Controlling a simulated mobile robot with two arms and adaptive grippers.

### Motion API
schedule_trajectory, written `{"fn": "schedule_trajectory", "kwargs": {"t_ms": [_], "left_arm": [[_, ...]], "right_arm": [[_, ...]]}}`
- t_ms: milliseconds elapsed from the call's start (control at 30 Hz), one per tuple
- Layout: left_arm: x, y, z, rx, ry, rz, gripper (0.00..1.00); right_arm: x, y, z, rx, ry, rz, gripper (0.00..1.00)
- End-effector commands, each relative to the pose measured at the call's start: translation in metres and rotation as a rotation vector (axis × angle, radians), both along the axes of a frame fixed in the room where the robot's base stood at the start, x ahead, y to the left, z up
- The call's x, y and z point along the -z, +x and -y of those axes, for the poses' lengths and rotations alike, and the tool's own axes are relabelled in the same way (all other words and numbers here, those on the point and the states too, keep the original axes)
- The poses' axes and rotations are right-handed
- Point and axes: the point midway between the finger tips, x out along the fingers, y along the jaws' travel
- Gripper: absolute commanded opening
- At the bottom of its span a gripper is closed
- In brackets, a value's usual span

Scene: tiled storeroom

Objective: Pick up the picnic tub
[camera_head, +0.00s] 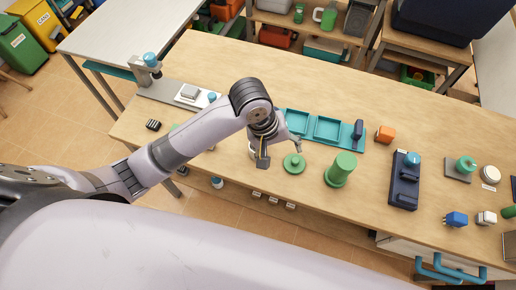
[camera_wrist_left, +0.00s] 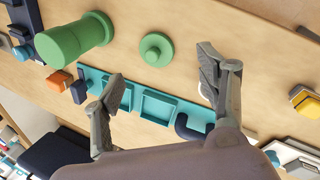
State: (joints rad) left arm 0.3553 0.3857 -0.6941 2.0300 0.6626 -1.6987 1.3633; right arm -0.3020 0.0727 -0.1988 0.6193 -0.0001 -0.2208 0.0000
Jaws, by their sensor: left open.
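My left gripper (camera_head: 280,150) is open above the workbench, and nothing is between its fingers; they also show in the left wrist view (camera_wrist_left: 162,68). A round green lid-like piece with a knob (camera_head: 294,163) lies on the bench near the fingertips; it also shows in the left wrist view (camera_wrist_left: 156,49). A teal tray with two square compartments (camera_head: 326,128) lies behind the gripper. A whitish object is partly hidden by a finger in the left wrist view (camera_wrist_left: 205,92). I cannot tell which thing is the picnic tub.
A dark blue block-shaped device (camera_head: 404,180) and an orange block (camera_head: 385,134) lie to the right on the wooden bench (camera_head: 240,62). A clamp-like stand (camera_head: 148,68) is at the left end. Shelves with bins (camera_head: 325,50) stand behind. The bench's back strip is clear.

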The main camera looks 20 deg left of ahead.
Motion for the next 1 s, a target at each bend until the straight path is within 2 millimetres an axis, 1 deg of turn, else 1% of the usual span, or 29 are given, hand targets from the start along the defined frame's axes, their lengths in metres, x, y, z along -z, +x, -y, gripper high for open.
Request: {"fn": "schedule_trajectory", "kwargs": {"t_ms": [33,200,300,400,533,567,667,1000], "left_arm": [[-0.011,0.012,-0.006,-0.066,0.032,-0.028,0.67],[-0.036,0.033,-0.031,-0.334,0.131,-0.143,0.67],[-0.049,0.042,-0.046,-0.477,0.182,-0.183,0.67],[-0.059,0.047,-0.058,-0.581,0.217,-0.206,0.67],[-0.063,0.049,-0.065,-0.649,0.239,-0.22,0.67],[-0.061,0.05,-0.066,-0.656,0.242,-0.222,0.67],[-0.047,0.049,-0.067,-0.664,0.244,-0.226,0.67],[0.026,0.049,-0.067,-0.66,0.242,-0.223,0.67]], "right_arm": [[-0.001,0.001,-0.002,0.0,0.003,0.001,0.4],[-0.002,0.002,-0.002,-0.002,0.002,0.003,0.4],[-0.003,0.003,-0.001,-0.003,0.001,0.004,0.4],[-0.003,0.003,0.002,-0.004,-0.001,0.004,0.4],[-0.004,0.003,0.005,-0.004,-0.005,0.005,0.4],[-0.004,0.003,0.006,-0.004,-0.006,0.005,0.4],[-0.006,0.003,0.007,-0.005,-0.008,0.005,0.4],[-0.014,0.003,0.008,-0.004,-0.009,0.005,0.4]]}}
